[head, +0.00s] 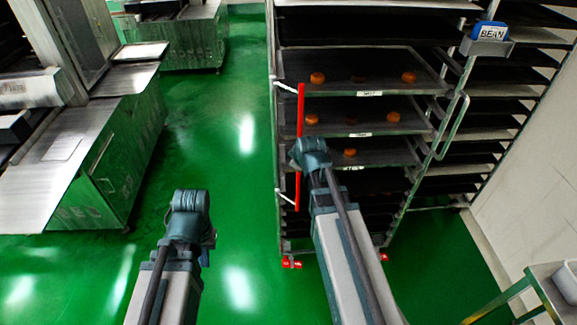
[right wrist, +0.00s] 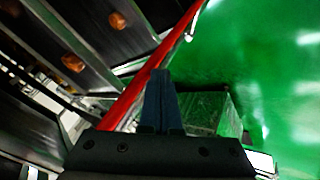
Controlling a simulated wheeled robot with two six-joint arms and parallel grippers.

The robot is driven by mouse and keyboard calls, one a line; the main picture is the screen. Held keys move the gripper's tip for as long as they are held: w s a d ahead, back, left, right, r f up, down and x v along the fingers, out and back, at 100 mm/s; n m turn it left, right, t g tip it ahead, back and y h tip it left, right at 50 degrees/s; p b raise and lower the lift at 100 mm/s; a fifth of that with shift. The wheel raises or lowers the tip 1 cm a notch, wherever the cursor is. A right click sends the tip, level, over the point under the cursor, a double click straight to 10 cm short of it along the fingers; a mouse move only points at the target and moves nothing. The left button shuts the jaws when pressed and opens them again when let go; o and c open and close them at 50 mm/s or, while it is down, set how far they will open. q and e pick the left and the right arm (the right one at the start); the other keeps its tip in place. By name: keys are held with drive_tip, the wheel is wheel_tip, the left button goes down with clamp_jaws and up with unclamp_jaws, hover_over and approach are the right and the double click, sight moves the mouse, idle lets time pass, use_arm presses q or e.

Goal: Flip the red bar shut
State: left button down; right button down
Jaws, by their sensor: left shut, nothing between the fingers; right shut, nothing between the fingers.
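The red bar (head: 300,112) stands upright at the left front of the tall tray rack, on white hinge arms (head: 286,87) joined to the rack's left post. My right gripper (head: 309,153) is at the bar's mid height and hides part of it. In the right wrist view its closed, empty fingers (right wrist: 160,98) lie right beside the red bar (right wrist: 145,82), which runs diagonally; I cannot tell whether they touch. My left gripper (head: 190,207) is shut and empty, low over the floor left of the rack, well apart from the bar; its fingertips are hard to make out.
The rack's trays (head: 390,117) hold several orange-brown pieces. A blue BEAN bin (head: 488,32) hangs on the rack's right side. A steel machine (head: 110,165) stands at left and a small table (head: 550,285) at lower right. Green floor (head: 225,130) is clear between machine and rack.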

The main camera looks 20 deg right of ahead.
drive_tip(key=w+d+n+g+y, duration=0.1)
drive_tip(key=w+d+n+y, duration=0.3)
drive_tip(key=w+d+n, duration=0.2)
drive_tip(key=shift+d+n+y, duration=0.4)
drive_tip(key=shift+d+n, duration=0.4)
drive_tip(key=shift+n, duration=0.1)
drive_tip(key=shift+w+d, duration=0.1)
drive_tip(key=shift+w, duration=0.05)
use_arm(q)
drive_tip(key=shift+s, duration=0.1)
